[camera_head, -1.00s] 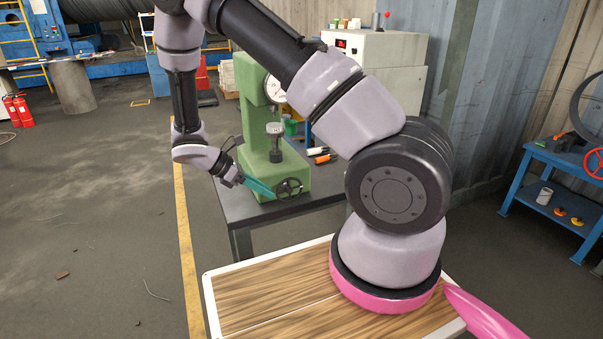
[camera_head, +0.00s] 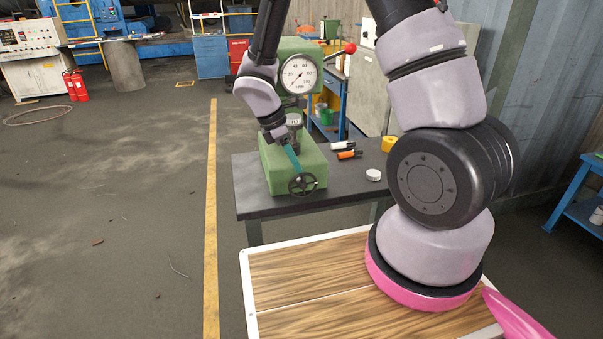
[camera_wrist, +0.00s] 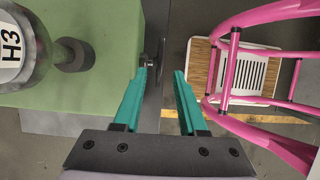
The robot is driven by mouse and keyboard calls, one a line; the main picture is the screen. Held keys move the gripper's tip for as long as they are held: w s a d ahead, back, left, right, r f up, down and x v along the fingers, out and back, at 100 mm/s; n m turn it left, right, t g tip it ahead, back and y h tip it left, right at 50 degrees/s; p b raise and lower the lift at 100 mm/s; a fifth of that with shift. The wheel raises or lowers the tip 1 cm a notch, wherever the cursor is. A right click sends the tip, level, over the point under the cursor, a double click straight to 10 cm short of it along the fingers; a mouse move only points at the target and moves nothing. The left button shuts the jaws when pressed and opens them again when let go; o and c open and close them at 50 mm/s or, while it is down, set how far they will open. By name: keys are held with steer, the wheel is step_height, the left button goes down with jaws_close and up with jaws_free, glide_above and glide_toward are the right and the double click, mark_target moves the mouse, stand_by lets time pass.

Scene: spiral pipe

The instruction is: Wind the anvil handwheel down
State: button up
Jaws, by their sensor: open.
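The anvil handwheel (camera_head: 303,184) is a small dark spoked wheel low on the front of the green hardness tester (camera_head: 311,160). My gripper (camera_head: 295,168) points down at it from above, its teal fingers close to the wheel's upper side. In the wrist view my gripper (camera_wrist: 160,72) is open, with a gap between the fingertips. The handwheel (camera_wrist: 164,85) seems to show there edge-on as a thin dark strip between the fingers, with the green base to the left. I cannot tell whether either finger touches the wheel.
The tester stands on a dark table (camera_head: 250,197). Markers (camera_head: 348,154), a white round piece (camera_head: 374,174) and a yellow item (camera_head: 388,144) lie right of it. A dial gauge (camera_head: 298,74) is on the tester's head.

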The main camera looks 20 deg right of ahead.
mark_target(302, 184)
steer(key=x, duration=0.5)
jaws_close()
